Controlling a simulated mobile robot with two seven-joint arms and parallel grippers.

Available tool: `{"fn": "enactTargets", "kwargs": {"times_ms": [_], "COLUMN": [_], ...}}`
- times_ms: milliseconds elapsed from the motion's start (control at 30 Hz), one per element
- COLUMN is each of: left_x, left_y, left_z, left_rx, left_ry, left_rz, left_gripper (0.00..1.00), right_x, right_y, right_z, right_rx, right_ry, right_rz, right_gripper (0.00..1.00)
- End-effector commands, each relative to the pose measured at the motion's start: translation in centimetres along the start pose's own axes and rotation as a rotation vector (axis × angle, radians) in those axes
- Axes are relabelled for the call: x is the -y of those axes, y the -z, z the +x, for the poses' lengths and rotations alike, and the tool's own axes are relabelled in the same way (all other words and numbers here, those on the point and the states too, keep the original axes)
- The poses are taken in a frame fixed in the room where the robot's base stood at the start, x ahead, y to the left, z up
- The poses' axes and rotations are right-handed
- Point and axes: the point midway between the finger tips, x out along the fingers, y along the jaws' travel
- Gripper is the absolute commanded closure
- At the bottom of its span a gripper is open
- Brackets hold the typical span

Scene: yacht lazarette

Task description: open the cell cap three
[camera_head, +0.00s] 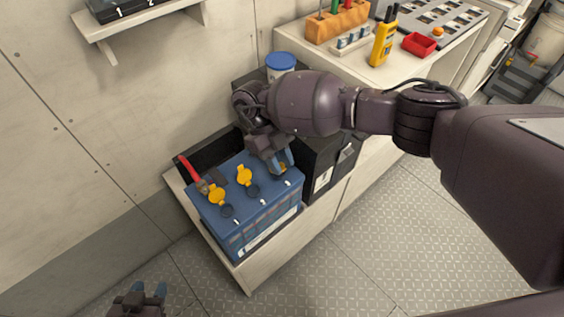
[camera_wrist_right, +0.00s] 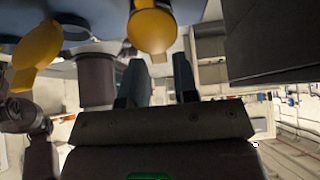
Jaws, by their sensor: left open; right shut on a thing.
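The blue battery (camera_head: 255,215) stands on a low bench. Two yellow caps, the left one (camera_head: 217,194) and the middle one (camera_head: 244,175), stand tilted open beside dark round cell openings. The third cap (camera_head: 283,168) is at the battery's right end, mostly hidden by my right gripper (camera_head: 282,162). That gripper is shut on it. In the right wrist view a yellow cap (camera_wrist_right: 152,28) is at the fingertips (camera_wrist_right: 158,62), and another yellow cap is at the left (camera_wrist_right: 38,50). My left gripper (camera_head: 149,288) is open and empty, low in the head view, away from the battery.
A red-handled tool (camera_head: 187,167) lies at the battery's back left. A black box (camera_head: 318,165) stands right of the battery, and a blue-lidded jar (camera_head: 281,64) is behind my right wrist. The counter holds a yellow meter (camera_head: 384,42) and a red tray (camera_head: 418,44). The floor in front is clear.

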Motion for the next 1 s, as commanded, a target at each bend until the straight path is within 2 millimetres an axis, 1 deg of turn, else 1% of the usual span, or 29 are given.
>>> {"fn": "enactTargets", "kwargs": {"times_ms": [33,400,433,500,833,933,1000], "left_x": [0.0,0.2,0.2,0.2,0.1,0.0,0.0], "left_y": [-0.1,0.3,0.3,0.3,0.0,-0.1,-0.2], "left_z": [0.1,0.1,0.1,0.1,0.1,0.1,0.1], "left_rx": [0.001,-0.006,-0.006,-0.006,0.0,0.003,0.005], "left_ry": [0.0,-0.001,-0.001,-0.001,0.001,0.002,0.002], "left_rz": [0.002,0.011,0.011,0.01,0.002,-0.003,-0.005], "left_gripper": [0.57,0.57,0.57,0.57,0.57,0.57,0.57], "right_x": [0.0,0.0,0.0,0.0,0.0,0.0,-0.1], "right_y": [-0.3,-0.3,-0.3,-0.3,-0.1,-0.2,-0.2], "right_z": [-0.1,-0.2,-0.2,-0.2,-0.3,-1.1,-2.1], "right_rx": [0.009,0.006,0.006,0.005,0.0,0.0,0.002], "right_ry": [0.0,0.001,0.001,0.0,0.0,0.0,0.001], "right_rz": [0.002,0.002,0.002,0.002,0.001,0.0,0.0], "right_gripper": [0.96,0.96,0.68,0.57,0.57,0.57,0.57]}}
